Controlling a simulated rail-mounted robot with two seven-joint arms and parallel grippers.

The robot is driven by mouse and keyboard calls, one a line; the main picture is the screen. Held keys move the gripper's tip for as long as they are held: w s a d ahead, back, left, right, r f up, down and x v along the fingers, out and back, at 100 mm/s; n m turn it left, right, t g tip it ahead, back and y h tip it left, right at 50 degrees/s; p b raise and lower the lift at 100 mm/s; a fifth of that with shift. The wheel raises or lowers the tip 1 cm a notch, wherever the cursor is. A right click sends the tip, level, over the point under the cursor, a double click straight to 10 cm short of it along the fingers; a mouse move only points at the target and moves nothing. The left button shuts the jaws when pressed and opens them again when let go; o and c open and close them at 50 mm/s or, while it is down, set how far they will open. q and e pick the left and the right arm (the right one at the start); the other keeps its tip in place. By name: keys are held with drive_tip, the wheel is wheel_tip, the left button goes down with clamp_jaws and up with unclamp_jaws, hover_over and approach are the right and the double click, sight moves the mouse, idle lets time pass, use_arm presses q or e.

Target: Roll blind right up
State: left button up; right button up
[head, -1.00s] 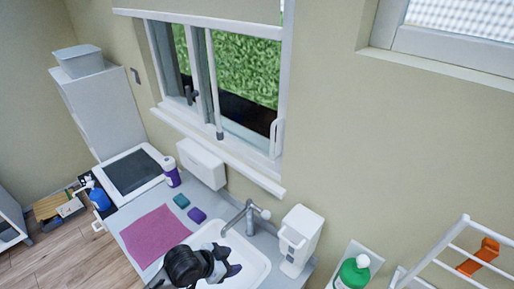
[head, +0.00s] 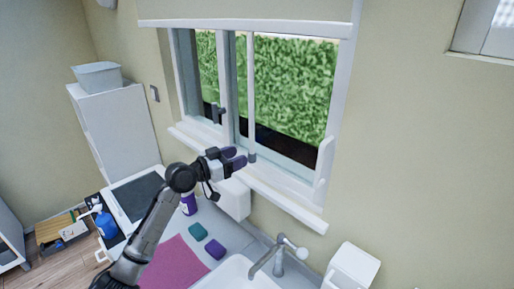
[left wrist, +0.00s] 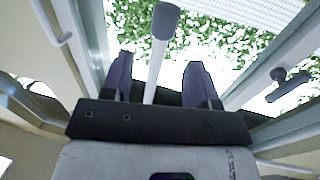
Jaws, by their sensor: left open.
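The beige roller blind (head: 250,8) hangs at the top of the window, its white bottom bar (head: 240,23) just above the glass. A thin white wand (head: 250,90) hangs down in front of the window and ends in a grey knob (head: 251,157). My left gripper (head: 240,159) is open at the wand's lower end, below the sill line of the glass. In the left wrist view the wand (left wrist: 154,72) runs between the two spread purple fingers, with the knob (left wrist: 165,20) beyond the fingertips. Contact cannot be told. My right gripper is out of view.
A window handle (head: 217,113) and the white sill (head: 270,190) are close to the gripper. Below are a wall box (head: 234,200), a tap (head: 278,258), sponges (head: 214,249) and a purple-labelled bottle (head: 188,204).

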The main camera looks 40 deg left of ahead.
sight(250, 152)
use_arm(q)
drive_tip(key=p+x, duration=0.1)
drive_tip(key=x, duration=0.6)
drive_tip(key=shift+w, duration=0.4)
drive_tip(key=shift+d, duration=0.15)
drive_tip(key=shift+c, duration=0.3)
clamp_jaws()
